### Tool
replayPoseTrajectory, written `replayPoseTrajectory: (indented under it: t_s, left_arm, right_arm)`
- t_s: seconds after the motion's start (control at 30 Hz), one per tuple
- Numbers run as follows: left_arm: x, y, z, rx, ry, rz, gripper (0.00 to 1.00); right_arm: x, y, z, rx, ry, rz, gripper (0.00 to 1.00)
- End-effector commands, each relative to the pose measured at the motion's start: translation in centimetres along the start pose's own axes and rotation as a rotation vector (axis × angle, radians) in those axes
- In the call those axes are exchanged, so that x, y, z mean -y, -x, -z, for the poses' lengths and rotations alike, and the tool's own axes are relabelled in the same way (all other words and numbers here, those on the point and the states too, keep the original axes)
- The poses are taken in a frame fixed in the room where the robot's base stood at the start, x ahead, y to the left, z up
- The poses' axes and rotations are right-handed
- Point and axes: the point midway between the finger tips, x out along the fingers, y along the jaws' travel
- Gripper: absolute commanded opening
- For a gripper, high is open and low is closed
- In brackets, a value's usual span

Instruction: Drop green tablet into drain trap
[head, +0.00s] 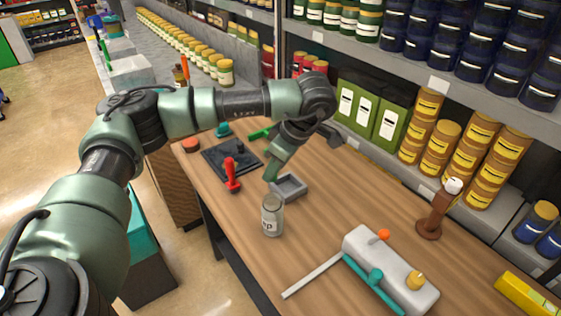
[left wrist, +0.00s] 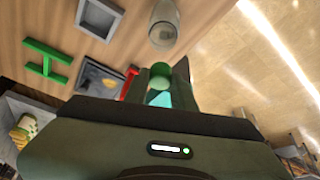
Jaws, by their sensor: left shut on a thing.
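My left gripper (head: 272,172) reaches over the wooden table, fingers pointing down near the grey tray. It is shut on the green tablet (left wrist: 160,76), which shows as a rounded green piece between the fingers in the left wrist view. The tablet cannot be made out in the head view. The drain trap looks to be the clear glass jar (head: 271,216) with a partly readable label ending in "p". It stands upright on the table, just in front of the gripper and apart from it. The jar also shows in the left wrist view (left wrist: 163,28). My right gripper is not in view.
A small grey tray (head: 294,192) sits beside the jar. A dark plate (head: 217,158) and a red-handled tool (head: 232,178) lie to its left. A white pump body (head: 390,262) with a teal handle is at the front right. A brown stand (head: 433,215) is near the shelves.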

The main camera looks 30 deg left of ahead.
Motion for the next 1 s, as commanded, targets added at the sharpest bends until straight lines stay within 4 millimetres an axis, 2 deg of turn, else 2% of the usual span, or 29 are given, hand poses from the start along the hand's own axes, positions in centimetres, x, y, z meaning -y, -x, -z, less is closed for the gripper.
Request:
replayPoseTrajectory:
  t_s: [0.2,0.3,0.7,1.0]
  left_arm:
    - [0.0,-1.2,-0.5,0.001,0.0,0.0,0.0]
    - [0.0,-1.9,-0.8,0.001,0.0,0.001,0.0]
    - [0.1,-5.6,-2.3,0.001,0.0,0.001,0.0]
    - [0.0,-6.3,-2.6,0.001,0.0,0.0,0.0]
  right_arm:
    - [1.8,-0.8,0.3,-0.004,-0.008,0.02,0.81]
    - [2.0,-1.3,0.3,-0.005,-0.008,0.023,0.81]
    - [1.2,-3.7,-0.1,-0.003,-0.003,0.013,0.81]
    - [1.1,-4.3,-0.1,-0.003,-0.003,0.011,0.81]
